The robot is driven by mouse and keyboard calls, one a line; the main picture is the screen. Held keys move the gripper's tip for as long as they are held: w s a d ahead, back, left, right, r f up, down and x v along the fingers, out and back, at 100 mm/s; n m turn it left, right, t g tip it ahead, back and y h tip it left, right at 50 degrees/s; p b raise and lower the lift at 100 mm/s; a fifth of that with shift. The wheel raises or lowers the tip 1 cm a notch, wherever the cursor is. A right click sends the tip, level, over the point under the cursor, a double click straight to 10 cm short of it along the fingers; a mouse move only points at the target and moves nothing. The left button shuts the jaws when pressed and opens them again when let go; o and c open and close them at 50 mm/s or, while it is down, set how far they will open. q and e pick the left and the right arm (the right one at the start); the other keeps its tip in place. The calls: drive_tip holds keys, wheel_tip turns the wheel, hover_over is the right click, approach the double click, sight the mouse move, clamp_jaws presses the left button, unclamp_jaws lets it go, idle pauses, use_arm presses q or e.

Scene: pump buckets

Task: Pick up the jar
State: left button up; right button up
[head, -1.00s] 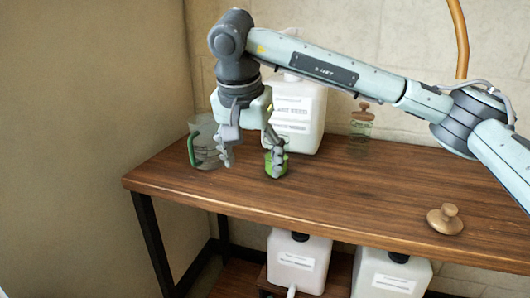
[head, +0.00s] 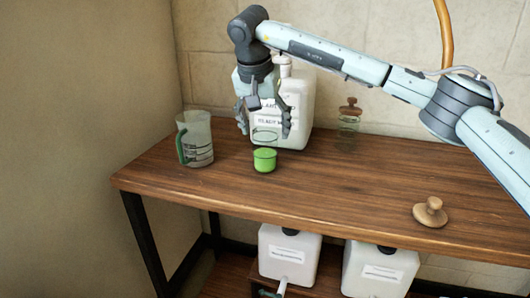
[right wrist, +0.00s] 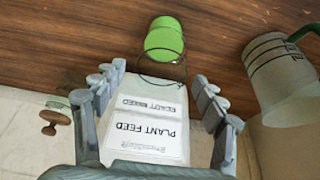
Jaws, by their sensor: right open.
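An open glass jar (head: 264,160) with green liquid in its lower part stands upright on the wooden table; its clear upper part is hard to see. It also shows in the right wrist view (right wrist: 163,40), beyond my fingertips. My right gripper (head: 265,127) is open and empty. Its fingers hang above and behind the jar, in front of the white plant feed container, and overlap the jar's rim in the picture. In the right wrist view the spread fingers (right wrist: 156,80) show nothing held. A second, clear jar with a wooden lid (head: 349,122) stands at the back right.
A measuring jug (head: 196,140) with a green handle stands left of the jar. The plant feed container (head: 298,110) is close behind it. A wooden lid (head: 430,212) lies at the right on the wooden table (head: 330,190). White containers (head: 290,254) stand below. The table's middle right is clear.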

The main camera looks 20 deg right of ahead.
drive_tip(key=x, duration=0.5)
drive_tip(key=c, duration=1.6)
